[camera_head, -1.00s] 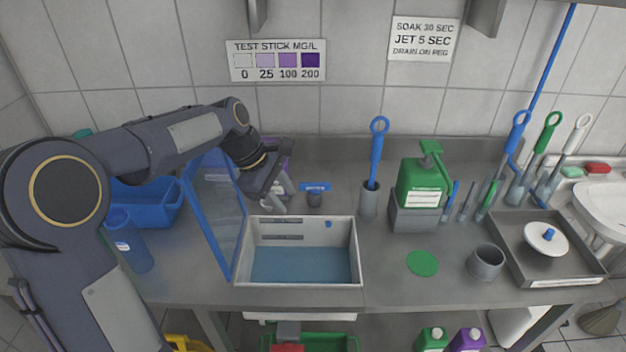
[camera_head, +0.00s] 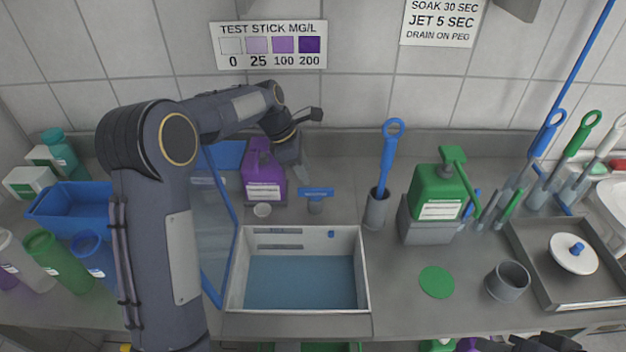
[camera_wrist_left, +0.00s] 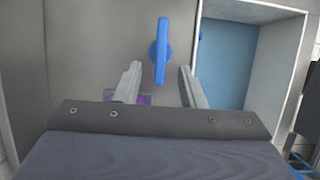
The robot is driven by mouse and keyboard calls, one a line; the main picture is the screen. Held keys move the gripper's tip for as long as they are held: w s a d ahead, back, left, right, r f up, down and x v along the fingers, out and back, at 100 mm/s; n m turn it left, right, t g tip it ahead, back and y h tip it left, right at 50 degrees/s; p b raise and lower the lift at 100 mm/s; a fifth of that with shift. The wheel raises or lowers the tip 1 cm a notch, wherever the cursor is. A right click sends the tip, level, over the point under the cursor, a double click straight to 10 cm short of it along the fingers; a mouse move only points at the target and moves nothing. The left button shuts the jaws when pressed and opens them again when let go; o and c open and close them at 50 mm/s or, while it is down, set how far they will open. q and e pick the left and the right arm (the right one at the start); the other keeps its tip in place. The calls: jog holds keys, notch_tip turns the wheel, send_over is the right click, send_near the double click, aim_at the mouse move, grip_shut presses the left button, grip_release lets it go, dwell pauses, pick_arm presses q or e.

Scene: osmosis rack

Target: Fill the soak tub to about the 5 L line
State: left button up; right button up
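The soak tub (camera_head: 233,290) is a pale rectangular tub at the middle of the counter. Bluish water (camera_head: 300,282) covers its floor; I cannot read a 5 L line. Grey slot-like marks show on its back inner wall. A blue tap handle (camera_head: 316,192) on a grey stem stands just behind the tub. My left gripper (camera_head: 302,172) is behind and left of the handle. In the left wrist view the left gripper's fingers (camera_wrist_left: 158,85) are apart, with the blue handle (camera_wrist_left: 161,50) seen between and beyond them. Contact is not visible. A dark shape at the bottom right may be my right gripper (camera_head: 530,343).
A purple jug (camera_head: 262,175) stands close to my left gripper. A clear blue-edged panel (camera_head: 218,235) leans left of the tub. A blue brush (camera_head: 388,160) in a holder and a green pump bottle (camera_head: 436,190) stand to the right. Counter before the green disc (camera_head: 436,282) is clear.

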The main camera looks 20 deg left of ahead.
aim_at(315, 188)
pick_arm(q)
jog(key=shift+p+x, duration=0.4)
jog(key=shift+x, duration=2.75)
jog(key=shift+c, duration=0.2)
jog(key=c, duration=0.6)
jog(key=shift+r+m+g+p, duration=0.2)
jog(key=shift+m+g+p, duration=0.2)
jog(key=shift+m+p, duration=0.6)
jog(key=m+g, duration=0.1)
jog(key=m, duration=0.2)
jog(key=shift+w+f, duration=0.15)
jog(key=o, duration=0.6)
jog(key=shift+o, duration=0.2)
